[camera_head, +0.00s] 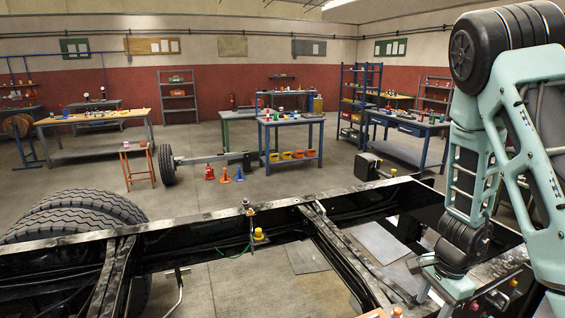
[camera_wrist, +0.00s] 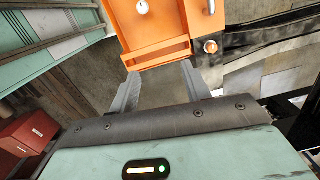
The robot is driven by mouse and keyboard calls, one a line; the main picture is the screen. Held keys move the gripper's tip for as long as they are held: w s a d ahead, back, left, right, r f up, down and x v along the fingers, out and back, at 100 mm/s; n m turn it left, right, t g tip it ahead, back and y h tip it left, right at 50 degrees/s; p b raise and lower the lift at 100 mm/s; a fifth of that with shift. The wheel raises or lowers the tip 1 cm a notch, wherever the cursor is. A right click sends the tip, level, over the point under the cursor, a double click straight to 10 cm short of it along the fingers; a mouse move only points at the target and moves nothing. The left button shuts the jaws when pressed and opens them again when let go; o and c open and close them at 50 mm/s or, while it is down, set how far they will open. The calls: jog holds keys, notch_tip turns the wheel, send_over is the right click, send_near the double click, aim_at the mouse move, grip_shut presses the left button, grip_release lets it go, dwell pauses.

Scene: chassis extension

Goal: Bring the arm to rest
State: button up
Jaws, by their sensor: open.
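My arm (camera_head: 500,130) is folded at the right of the head view, its upper links raised and its wrist low over the right end of the black chassis frame (camera_head: 190,232). In the wrist view my gripper (camera_wrist: 159,70) shows two grey fingers spread apart, with grey floor seen between them and nothing held. An orange box-like thing (camera_wrist: 155,30) lies beyond the fingertips; I cannot tell how far from them it is. In the head view my gripper's fingers are hard to make out.
Large tyres (camera_head: 75,215) stand at the left of the frame. A blue-legged table (camera_head: 290,120) with yellow bins stands behind it. Red and orange jacks (camera_head: 225,174) stand on the floor beyond the frame. A small red box (camera_wrist: 25,143) is at the lower left of the wrist view.

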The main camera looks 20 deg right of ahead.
jog(key=w+a+f+n+y+b, duration=0.15)
jog(key=a+n+b, duration=0.8)
jog(key=a, duration=1.05)
jog(key=s+a+n+h+b, duration=0.1)
jog(key=s+a+n+b, duration=0.8)
jog(key=s+a+n, duration=0.3)
jog(key=s+n, duration=0.3)
jog(key=n, duration=0.1)
jog(key=shift+a+f+h, duration=0.2)
jog(key=shift+a+h, duration=0.1)
jog(key=shift+h, duration=0.05)
jog(key=shift+o, duration=0.4)
jog(key=shift+w, duration=0.1)
